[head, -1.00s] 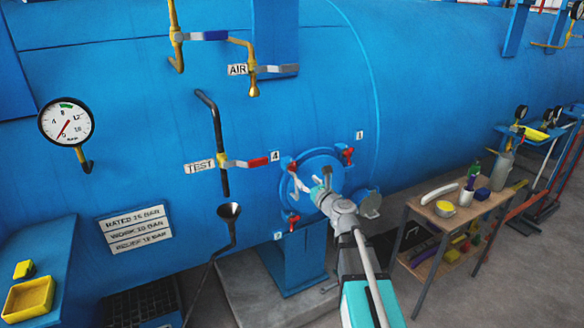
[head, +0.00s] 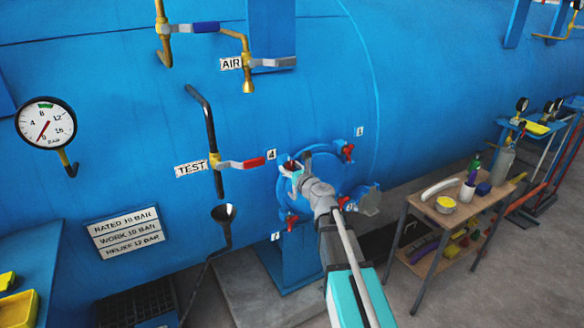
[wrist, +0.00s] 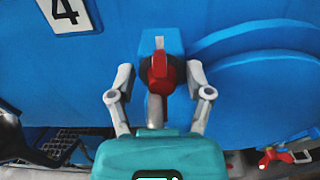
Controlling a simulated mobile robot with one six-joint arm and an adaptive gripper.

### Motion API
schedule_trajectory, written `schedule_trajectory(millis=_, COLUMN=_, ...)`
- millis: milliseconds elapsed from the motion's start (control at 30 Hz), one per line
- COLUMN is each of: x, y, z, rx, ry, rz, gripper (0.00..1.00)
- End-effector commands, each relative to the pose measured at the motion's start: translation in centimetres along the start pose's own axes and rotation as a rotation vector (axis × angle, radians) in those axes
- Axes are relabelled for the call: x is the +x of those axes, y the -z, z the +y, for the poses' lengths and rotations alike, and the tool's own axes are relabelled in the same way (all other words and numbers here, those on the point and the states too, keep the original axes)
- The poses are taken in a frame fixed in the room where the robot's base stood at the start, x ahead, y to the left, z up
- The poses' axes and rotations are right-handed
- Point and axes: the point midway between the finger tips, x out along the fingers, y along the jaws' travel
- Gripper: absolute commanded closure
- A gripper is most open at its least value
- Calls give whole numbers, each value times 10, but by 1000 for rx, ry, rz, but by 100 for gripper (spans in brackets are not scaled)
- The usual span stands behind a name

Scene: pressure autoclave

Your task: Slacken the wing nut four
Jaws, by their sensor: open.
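Wing nut four (wrist: 161,74) is red and sits on a bolt in a blue lug (wrist: 160,42), beside the "4" label (wrist: 65,10) in the wrist view. In the head view the label (head: 271,155) shows at the hatch's upper left, and the nut (head: 291,165) is partly hidden by my gripper. My gripper (wrist: 158,88) is open, one finger on each side of the nut. I cannot tell whether either finger touches it. The round blue hatch (head: 322,172) lies to the right of the nut.
Other red wing nuts sit around the hatch, at upper right (head: 347,152) and lower left (head: 291,220). The red-handled TEST valve (head: 242,163) is just left of my gripper. A wooden bench (head: 436,224) with bottles stands at right.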

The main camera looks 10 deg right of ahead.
Motion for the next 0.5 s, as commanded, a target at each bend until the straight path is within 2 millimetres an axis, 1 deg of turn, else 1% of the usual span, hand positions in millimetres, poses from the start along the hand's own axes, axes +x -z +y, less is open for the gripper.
schedule_trajectory(millis=100, x=0, y=0, z=-1, rx=0, ry=2, rz=0, gripper=34)
schedule_trajectory(millis=133, x=-1, y=0, z=-2, rx=0, ry=2, rz=0, gripper=38)
schedule_trajectory(millis=267, x=-1, y=0, z=-2, rx=0, ry=3, rz=0, gripper=62)
schedule_trajectory(millis=300, x=-1, y=0, z=-2, rx=0, ry=3, rz=0, gripper=70)
schedule_trajectory(millis=367, x=-1, y=0, z=-2, rx=0, ry=3, rz=0, gripper=81)
schedule_trajectory(millis=400, x=-1, y=0, z=-2, rx=0, ry=3, rz=0, gripper=88)
schedule_trajectory(millis=467, x=-1, y=0, z=-3, rx=0, ry=3, rz=0, gripper=99)
schedule_trajectory(millis=500, x=-1, y=0, z=-3, rx=0, ry=3, rz=0, gripper=100)
